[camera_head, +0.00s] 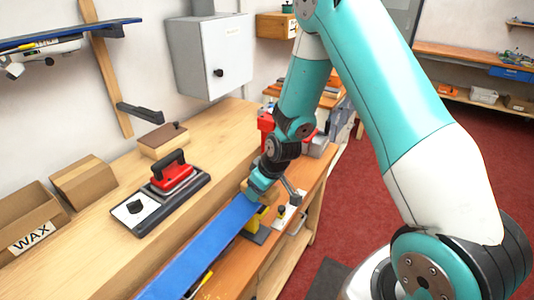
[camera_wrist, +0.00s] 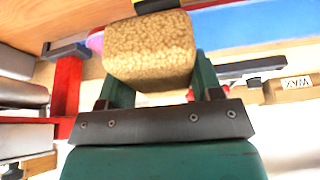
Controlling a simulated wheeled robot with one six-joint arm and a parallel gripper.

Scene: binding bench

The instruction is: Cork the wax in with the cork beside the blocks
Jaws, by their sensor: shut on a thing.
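A tan speckled cork block (camera_wrist: 150,48) sits between the green fingers of my gripper (camera_wrist: 160,78) in the wrist view. My gripper is shut on it. In the head view my gripper (camera_head: 256,190) is at the far end of the long blue ski (camera_head: 200,248), and a little of the cork (camera_head: 248,188) shows beside it. The ski also shows in the wrist view (camera_wrist: 265,22), behind the cork. I cannot tell whether the cork touches the ski. No wax layer can be made out on the blue surface.
A red iron (camera_head: 174,177) stands on a dark pad on the bench (camera_head: 120,235). A box marked WAX (camera_head: 32,236), a cardboard box (camera_head: 84,184) and a brown-topped block (camera_head: 163,140) are at the left. A red vise (camera_head: 266,122) stands beyond my gripper. A grey cabinet (camera_head: 208,55) hangs behind.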

